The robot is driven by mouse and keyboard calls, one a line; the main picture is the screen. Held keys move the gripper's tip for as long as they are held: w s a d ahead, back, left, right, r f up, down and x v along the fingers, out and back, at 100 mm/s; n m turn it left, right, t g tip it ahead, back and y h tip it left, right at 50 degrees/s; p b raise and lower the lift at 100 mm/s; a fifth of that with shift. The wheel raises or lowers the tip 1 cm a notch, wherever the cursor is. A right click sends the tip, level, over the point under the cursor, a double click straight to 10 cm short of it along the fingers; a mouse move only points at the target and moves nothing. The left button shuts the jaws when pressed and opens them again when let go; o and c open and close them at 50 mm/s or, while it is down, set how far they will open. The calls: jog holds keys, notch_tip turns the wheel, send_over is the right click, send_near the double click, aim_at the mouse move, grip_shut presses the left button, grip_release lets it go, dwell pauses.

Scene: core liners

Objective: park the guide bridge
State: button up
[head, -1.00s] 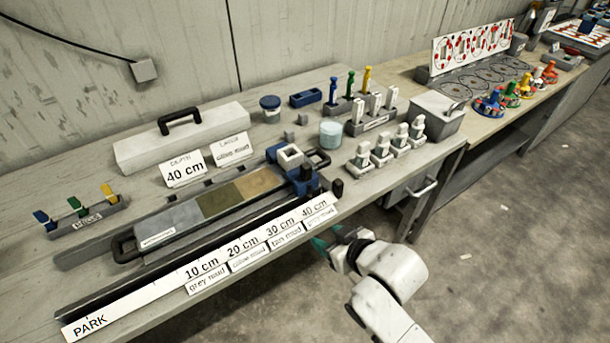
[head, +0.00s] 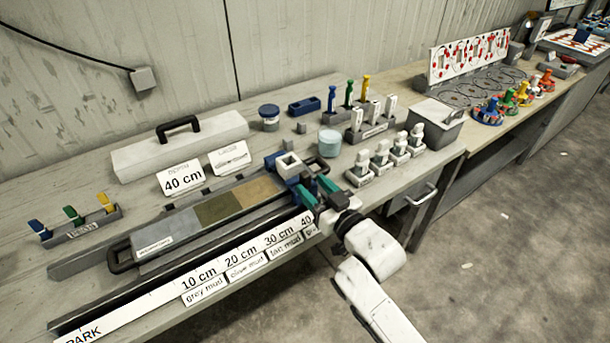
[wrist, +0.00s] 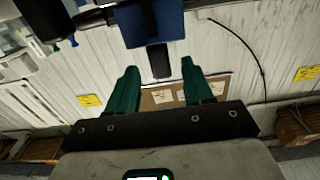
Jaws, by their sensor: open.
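The guide bridge (head: 274,163), blue with a white square collar on top, straddles the liner tray near the 40 cm end of the scale. My gripper (head: 316,190) is open, its teal fingers at the bridge's near right side. In the wrist view, a blue block (wrist: 156,22) of the bridge with a dark post (wrist: 159,60) shows ahead of the open fingers (wrist: 160,72). The post lines up with the gap; I cannot tell whether it is between the fingers. The scale (head: 150,301) runs along the bench's front edge, with PARK at its lower left end.
The liner tray (head: 165,236) holds grey, olive and tan sections. Label cards (head: 181,179), a handled box (head: 140,153), and a row of white-topped pieces (head: 381,153) stand nearby. The rail left of the bridge looks clear.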

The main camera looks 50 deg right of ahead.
aim_at(308, 182)
jog(key=shift+p+x, duration=0.4)
jog(key=shift+x, duration=1.7)
grip_shut()
